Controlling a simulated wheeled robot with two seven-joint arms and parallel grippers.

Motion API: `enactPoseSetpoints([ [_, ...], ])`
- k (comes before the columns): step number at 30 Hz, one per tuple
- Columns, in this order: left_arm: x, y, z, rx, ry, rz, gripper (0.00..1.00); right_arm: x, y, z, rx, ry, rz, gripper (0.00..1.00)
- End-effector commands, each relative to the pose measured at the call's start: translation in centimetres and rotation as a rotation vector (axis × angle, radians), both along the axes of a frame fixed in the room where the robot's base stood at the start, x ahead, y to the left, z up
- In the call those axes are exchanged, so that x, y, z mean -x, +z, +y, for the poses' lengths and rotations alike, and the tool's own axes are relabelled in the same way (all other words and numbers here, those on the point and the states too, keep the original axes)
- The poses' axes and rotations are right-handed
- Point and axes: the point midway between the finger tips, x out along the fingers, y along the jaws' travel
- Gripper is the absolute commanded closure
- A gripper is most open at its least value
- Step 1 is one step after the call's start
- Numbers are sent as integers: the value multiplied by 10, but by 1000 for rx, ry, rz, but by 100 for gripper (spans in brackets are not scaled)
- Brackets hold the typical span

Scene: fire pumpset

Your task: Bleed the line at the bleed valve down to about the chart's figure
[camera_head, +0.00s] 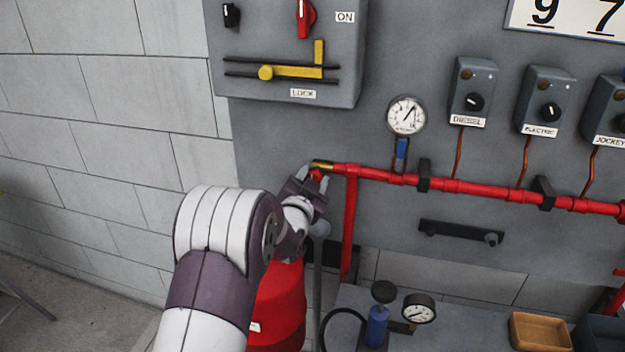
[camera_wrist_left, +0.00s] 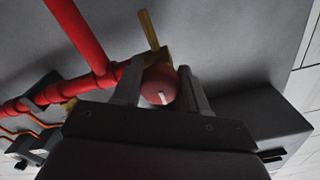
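The bleed valve's round red knob (camera_head: 316,175) sits by the brass end (camera_head: 322,166) of the red pipe. My left gripper (camera_head: 315,182) is at it, a finger on each side. In the left wrist view the knob (camera_wrist_left: 160,84), with a pale mark, fills the space between the fingertips (camera_wrist_left: 160,76), and I see no gap beside it. The line gauge (camera_head: 406,114) has its needle toward the upper right; its figures are too small to read. The white chart (camera_head: 575,16) is cut off at the top right, showing a 9 and a 7. My right gripper is not in view.
The red pipe (camera_head: 450,186) runs right along the grey panel. DIESEL (camera_head: 473,92), ELECTRIC (camera_head: 546,101) and JOCKEY (camera_head: 606,108) boxes hang above it. Below stand a blue hand pump (camera_head: 377,326) with a gauge (camera_head: 419,308) and a tan tray (camera_head: 541,333). A red cylinder (camera_head: 279,300) is behind my left arm.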

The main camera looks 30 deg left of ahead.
Motion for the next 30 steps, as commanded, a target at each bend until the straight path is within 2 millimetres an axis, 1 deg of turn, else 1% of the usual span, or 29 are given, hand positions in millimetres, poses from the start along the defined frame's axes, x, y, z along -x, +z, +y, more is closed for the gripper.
enactPoseSetpoints([
  [1, 0, -1, 0, 1, 0, 2, 42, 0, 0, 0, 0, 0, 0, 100],
  [2, 0, -1, 0, 1, 0, 2, 33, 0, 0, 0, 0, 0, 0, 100],
  [10, 0, 0, 0, 1, 0, 1, 33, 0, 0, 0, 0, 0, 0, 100],
  [14, 9, -1, -2, 1, 0, 0, 33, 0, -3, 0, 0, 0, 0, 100],
  [17, 28, -3, -7, 0, 0, 1, 33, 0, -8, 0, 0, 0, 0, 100],
  [24, 91, -1, -22, 0, 1, 0, 33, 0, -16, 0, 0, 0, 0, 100],
  [27, 109, 0, -26, 2, 1, 3, 33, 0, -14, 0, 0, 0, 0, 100],
  [30, 119, -1, -28, 2, 1, 2, 33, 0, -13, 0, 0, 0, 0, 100],
])
